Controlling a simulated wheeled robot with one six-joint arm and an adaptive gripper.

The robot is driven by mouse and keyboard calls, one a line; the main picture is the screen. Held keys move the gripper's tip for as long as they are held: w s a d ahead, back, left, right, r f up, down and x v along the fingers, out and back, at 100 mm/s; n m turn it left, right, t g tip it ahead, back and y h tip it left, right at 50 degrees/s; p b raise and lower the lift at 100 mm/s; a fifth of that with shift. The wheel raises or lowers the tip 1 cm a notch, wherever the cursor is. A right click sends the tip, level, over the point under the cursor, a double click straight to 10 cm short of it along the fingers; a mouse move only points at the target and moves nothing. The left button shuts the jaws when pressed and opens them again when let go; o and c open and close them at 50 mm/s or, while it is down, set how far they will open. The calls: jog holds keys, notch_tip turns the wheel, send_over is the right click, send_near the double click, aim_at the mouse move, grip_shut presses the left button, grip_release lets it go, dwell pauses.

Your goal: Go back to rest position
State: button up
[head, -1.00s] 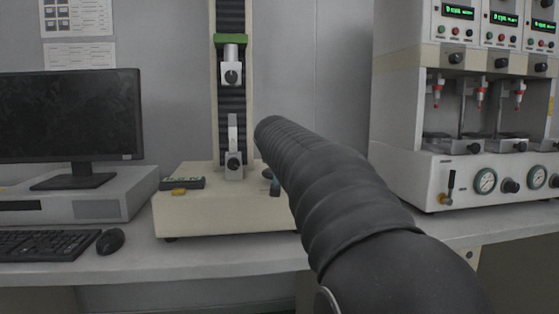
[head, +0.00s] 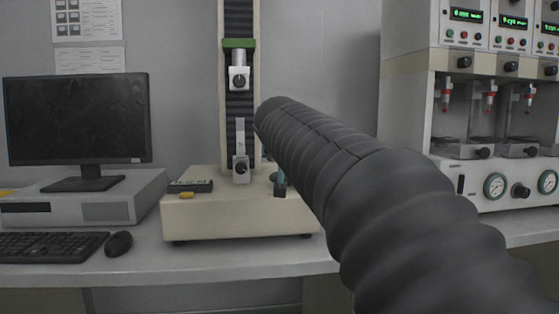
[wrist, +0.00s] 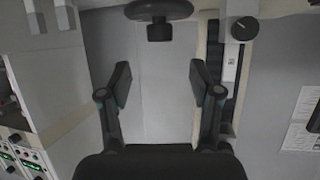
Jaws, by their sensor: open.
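My gripper (wrist: 160,90) shows in the wrist view with its two fingers spread apart and nothing between them. It faces a plain grey wall panel. In the head view my black ribbed arm reaches from the lower right towards the tensile tester, and the gripper is not visible there. The tensile tester (head: 205,217) stands on the bench, with a cream base and a dark upright column. Its upper clamp (head: 239,78) and lower clamp (head: 241,168) show left of my arm. In the wrist view, part of the tester's column (wrist: 228,70) is right of the right finger.
A monitor (head: 77,118), keyboard (head: 45,246) and mouse (head: 118,244) are at the left of the bench (head: 190,262). A white machine with gauges (head: 450,170) stands at the right, partly behind my arm. The bench front is mostly clear.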

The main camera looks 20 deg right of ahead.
jog(key=shift+v, duration=0.9)
jog(key=s+a+f+n+g+y, duration=0.1)
jog(key=s+f, duration=0.1)
jog(key=f, duration=0.3)
jog(key=s+a+f+n+g, duration=0.1)
jog(key=s+f, duration=0.1)
jog(key=f, duration=0.3)
jog(key=s+a+f+n+g+y, duration=0.1)
jog(key=s+f, duration=0.1)
jog(key=f, duration=0.3)
jog(key=shift+a+f+g+y, duration=0.3)
jog(key=shift+a+g, duration=0.1)
jog(key=s+a+f+n+g+y+p, duration=0.1)
jog(key=s+a+f, duration=0.2)
jog(key=s, duration=0.4)
jog(key=s+a+f+y+p, duration=0.1)
jog(key=s+a+f, duration=0.3)
jog(key=s+f, duration=0.2)
jog(key=s+a+f+n+g+y+p, duration=0.1)
jog(key=s+a+f, duration=0.2)
jog(key=s, duration=0.6)
notch_tip(320, 180, down, 2)
jog(key=shift+a+f+n+g+y+p, duration=0.2)
jog(key=shift+n+g+y+p, duration=0.1)
jog(key=shift+y+p, duration=0.1)
